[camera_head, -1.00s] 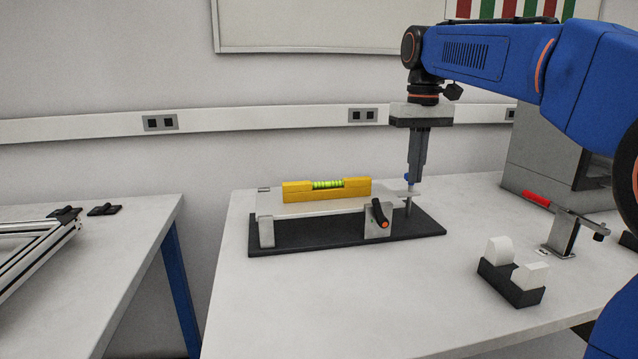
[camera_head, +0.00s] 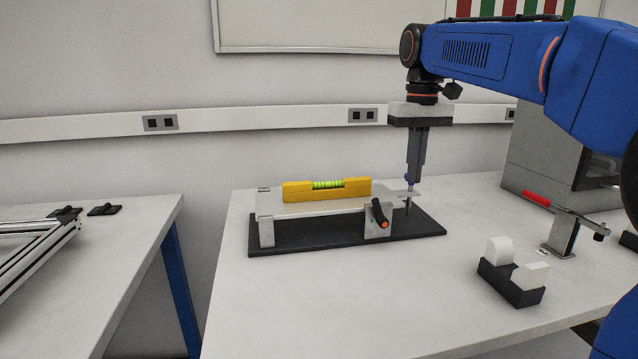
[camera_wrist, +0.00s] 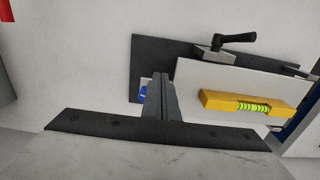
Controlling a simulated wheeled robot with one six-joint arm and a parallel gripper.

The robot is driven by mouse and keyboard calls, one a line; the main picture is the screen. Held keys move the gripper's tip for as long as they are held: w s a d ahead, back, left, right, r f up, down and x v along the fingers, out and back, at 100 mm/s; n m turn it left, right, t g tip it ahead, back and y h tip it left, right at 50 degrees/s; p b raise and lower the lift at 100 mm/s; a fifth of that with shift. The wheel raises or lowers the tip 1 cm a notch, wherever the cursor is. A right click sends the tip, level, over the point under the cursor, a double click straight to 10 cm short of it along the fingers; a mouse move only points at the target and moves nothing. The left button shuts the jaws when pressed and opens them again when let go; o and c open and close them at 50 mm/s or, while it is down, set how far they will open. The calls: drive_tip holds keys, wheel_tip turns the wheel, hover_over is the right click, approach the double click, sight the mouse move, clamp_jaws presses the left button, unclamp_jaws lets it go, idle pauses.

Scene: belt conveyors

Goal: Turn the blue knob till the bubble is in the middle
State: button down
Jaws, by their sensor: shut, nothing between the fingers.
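The yellow spirit level (camera_head: 300,193) lies on a pale plate (camera_head: 275,208) above a black base (camera_head: 310,238). Its green vial (camera_head: 327,184) also shows in the wrist view (camera_wrist: 254,107); the bubble is too small to place surely. The blue knob (camera_wrist: 145,94) is at the plate's right end in the head view, on an upright screw (camera_head: 408,204), and is mostly hidden by my fingers. My gripper (camera_head: 411,180) points straight down at the knob with its fingers together. I cannot tell whether they touch it.
A black clamp lever (camera_head: 379,213) stands beside the plate, close to my gripper. A red-handled clamp (camera_head: 537,199) and a black holder with white blocks (camera_head: 510,283) are at the right. The front of the table is clear.

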drive_tip(key=shift+r, duration=2.9)
drive_tip(key=shift+d, duration=0.1)
wheel_tip(320, 180, down, 6)
drive_tip(key=w+d, duration=0.1)
drive_tip(key=d, duration=0.1)
drive_tip(key=shift+d, duration=0.3)
drive_tip(key=shift+w, duration=0.1)
drive_tip(key=shift+s+a, duration=0.2)
drive_tip(key=shift+a, duration=0.45)
drive_tip(key=shift+a, duration=0.65)
drive_tip(key=shift+s, duration=0.15)
